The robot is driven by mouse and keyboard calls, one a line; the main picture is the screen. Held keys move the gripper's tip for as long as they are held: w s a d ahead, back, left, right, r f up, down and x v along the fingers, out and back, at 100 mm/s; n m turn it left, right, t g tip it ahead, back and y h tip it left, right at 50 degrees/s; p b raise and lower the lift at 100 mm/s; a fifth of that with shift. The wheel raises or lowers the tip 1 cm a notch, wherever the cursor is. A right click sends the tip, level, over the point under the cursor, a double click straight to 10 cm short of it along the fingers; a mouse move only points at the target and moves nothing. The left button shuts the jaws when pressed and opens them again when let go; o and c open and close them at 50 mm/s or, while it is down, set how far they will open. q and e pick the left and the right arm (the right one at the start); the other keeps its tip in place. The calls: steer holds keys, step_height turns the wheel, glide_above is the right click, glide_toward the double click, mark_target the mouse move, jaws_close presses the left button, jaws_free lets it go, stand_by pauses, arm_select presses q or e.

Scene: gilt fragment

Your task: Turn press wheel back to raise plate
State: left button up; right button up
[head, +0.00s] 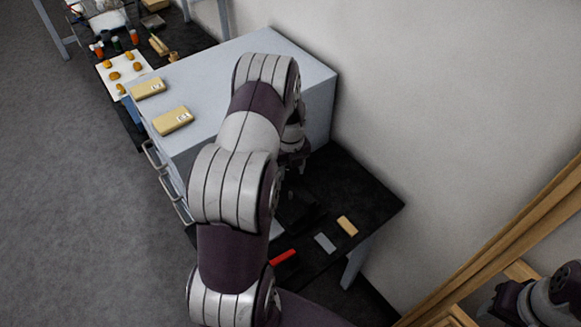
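My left arm reaches up the middle of the head view and hides much of the dark bench (372,212). My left gripper (296,160) is a small dark shape beyond the arm, beside the grey cabinet and above the bench. I cannot tell whether it is open or shut. No press wheel or plate can be made out. A dark object (300,212) on the bench is partly hidden by my arm, and I cannot tell what it is. My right arm's dark end (508,300) shows at the lower right, and its finger state is unclear.
The grey cabinet (312,78) carries two tan boxes (172,121). A red bar (283,257), a grey block (325,243) and a tan block (347,226) lie on the bench. A wooden frame (500,254) stands at the right by the wall. Open floor lies left.

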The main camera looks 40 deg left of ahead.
arm_select(q)
steer(key=c, duration=0.4)
